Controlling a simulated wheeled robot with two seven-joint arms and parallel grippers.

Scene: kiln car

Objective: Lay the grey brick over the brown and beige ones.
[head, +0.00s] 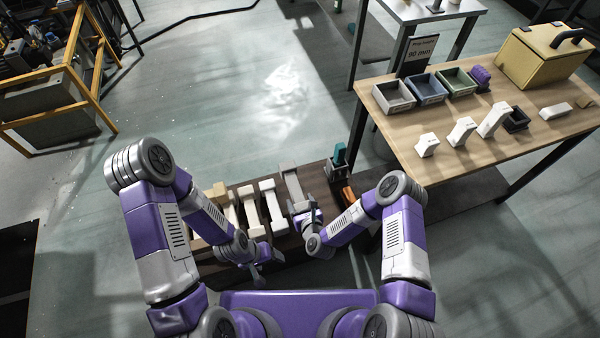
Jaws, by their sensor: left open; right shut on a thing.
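The grey brick (293,184) is long and narrow and stands out at the right of a row of pale bricks on the dark kiln car. My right gripper (304,212) is shut on its near end; I cannot tell whether the brick is lifted. Beige and cream bricks (250,212) lie to its left, with another cream one (272,203) closest to it. A brownish one (220,190) shows at the far left, partly behind my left arm. My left gripper (262,270) is open and empty, low at the car's near edge.
A teal item (339,155) stands in a dark holder at the car's right end, with an orange-brown piece (348,193) nearby. A wooden table (400,130) at right holds bins (393,97), white blocks (463,131) and a yellow case (545,57). The floor behind the car is clear.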

